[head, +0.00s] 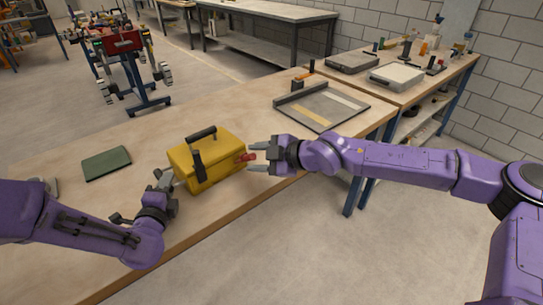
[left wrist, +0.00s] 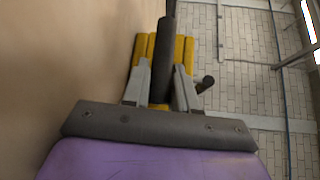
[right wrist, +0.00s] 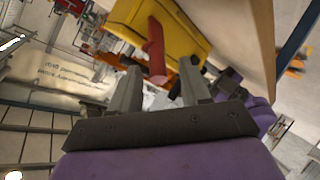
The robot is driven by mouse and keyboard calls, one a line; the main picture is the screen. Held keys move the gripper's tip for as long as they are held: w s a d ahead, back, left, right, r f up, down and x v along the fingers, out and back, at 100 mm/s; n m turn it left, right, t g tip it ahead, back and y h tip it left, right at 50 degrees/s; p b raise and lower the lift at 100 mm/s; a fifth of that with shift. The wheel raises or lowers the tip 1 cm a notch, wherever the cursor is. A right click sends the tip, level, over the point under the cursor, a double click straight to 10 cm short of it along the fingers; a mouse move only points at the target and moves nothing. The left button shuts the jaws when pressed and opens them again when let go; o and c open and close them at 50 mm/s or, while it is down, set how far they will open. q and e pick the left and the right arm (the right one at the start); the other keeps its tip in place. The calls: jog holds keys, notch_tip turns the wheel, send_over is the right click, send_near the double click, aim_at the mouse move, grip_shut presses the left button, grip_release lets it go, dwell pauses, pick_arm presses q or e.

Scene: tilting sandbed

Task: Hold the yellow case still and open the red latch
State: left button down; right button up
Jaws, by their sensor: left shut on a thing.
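The yellow case (head: 222,160) stands on the wooden table, with a black handle (head: 201,133) on top and a black side handle (head: 198,166) on its near side. My left gripper (head: 174,178) is at the case's left near side. In the left wrist view its fingers close on the black side handle (left wrist: 164,55), with the yellow case (left wrist: 184,52) behind. The red latch (head: 246,157) sticks out from the case's right end. My right gripper (head: 256,157) is open in front of it. In the right wrist view the red latch (right wrist: 156,52) lies ahead between the spread fingers, apparently untouched.
A grey tray (head: 321,107) with a light strip sits further right on the table (head: 240,107). The table's front edge runs close below the case. A side bench with tools stands at the back right.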

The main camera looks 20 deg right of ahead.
jog(key=v, duration=0.9)
jog(key=shift+f, duration=0.1)
pick_arm(q)
jog(key=c, duration=0.8)
grip_release()
jog(key=shift+d, duration=0.1)
pick_arm(e)
jog(key=shift+d, duration=0.1)
